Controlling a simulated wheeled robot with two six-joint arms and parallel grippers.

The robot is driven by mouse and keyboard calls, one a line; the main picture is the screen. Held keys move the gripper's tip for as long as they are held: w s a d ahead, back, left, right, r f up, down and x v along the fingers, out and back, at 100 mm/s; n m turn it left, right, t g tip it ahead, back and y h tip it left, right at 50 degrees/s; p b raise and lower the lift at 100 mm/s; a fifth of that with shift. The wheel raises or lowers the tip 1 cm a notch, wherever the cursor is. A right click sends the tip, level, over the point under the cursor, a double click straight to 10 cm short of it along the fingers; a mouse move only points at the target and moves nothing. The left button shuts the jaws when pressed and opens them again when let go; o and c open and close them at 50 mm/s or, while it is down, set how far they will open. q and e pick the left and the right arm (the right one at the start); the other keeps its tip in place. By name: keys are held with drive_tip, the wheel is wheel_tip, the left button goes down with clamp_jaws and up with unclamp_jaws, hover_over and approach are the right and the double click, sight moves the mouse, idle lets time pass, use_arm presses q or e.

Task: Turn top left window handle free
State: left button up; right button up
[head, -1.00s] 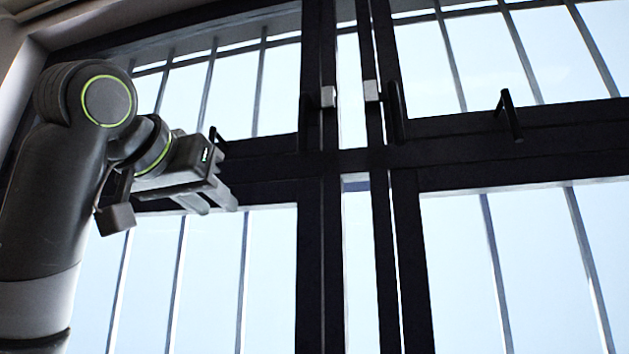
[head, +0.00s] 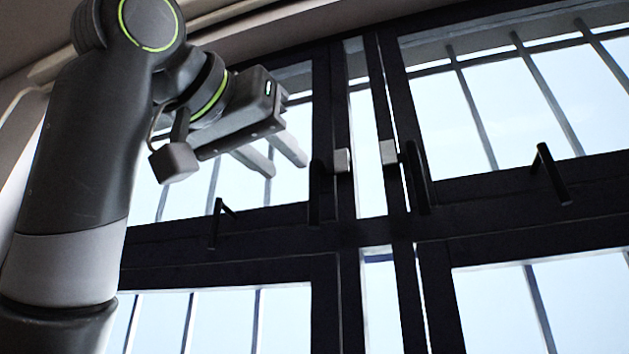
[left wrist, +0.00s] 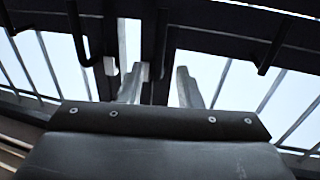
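The upper left window has a black handle (head: 220,222) on its bottom rail and a dark upright handle-like bar (head: 315,192) on its right stile. I cannot tell which one the task names. My left gripper (head: 287,167) is open and empty, in front of the upper left pane. It appears above and right of the rail handle and left of the upright bar, apart from both in the picture. In the left wrist view the open fingers (left wrist: 157,90) point toward the frame, with the rail handle (left wrist: 268,52) at right. My right gripper is not in view.
Two pale blocks (head: 342,160) (head: 389,152) sit on the central uprights. The upper right window has an upright black handle (head: 415,178) and a rail handle (head: 551,175). Bars stand behind the panes. A wall and ledge border the top left.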

sight(311, 187)
use_arm(q)
drive_tip(key=p+x, duration=0.3)
drive_tip(key=x, duration=0.4)
drive_tip(key=shift+w+d+r+p, duration=0.1)
drive_tip(key=shift+w+d+p, duration=0.15)
drive_tip(key=shift+w+p, duration=0.1)
drive_tip(key=shift+x, duration=0.75)
drive_tip(key=shift+s, duration=0.1)
clamp_jaws()
